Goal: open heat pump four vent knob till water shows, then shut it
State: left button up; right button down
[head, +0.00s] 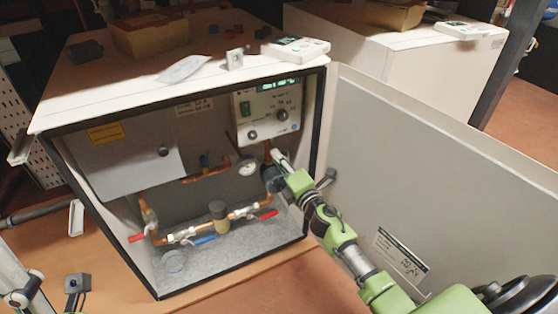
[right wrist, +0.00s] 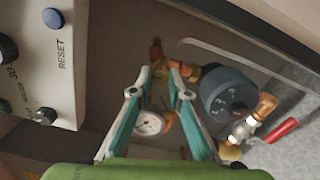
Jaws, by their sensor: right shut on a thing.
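The heat pump (head: 308,160) stands open, with a control panel (head: 270,108), copper pipes and valves inside. My right gripper (head: 276,160) reaches in below the panel, at the upper end of the right copper pipe. In the right wrist view, its two teal fingers close in on a small brass-coloured fitting (right wrist: 158,72), which I take to be the vent knob; the fingertips (right wrist: 160,78) partly cover it. My right gripper is shut on it. I see no water there. The knob is too small to make out in the head view.
A round gauge (head: 247,168) hangs left of my gripper, close behind the fingers in the wrist view. A grey-blue round pump (right wrist: 229,95) is beside them. The open door (head: 440,190) stands at the right. Red-handled valves (head: 268,214) are lower down.

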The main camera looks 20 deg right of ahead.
jog(key=shift+f, duration=0.1)
jog(key=c, duration=1.9)
grip_release()
jog(key=s, duration=1.2)
jog(key=shift+d, duration=0.15)
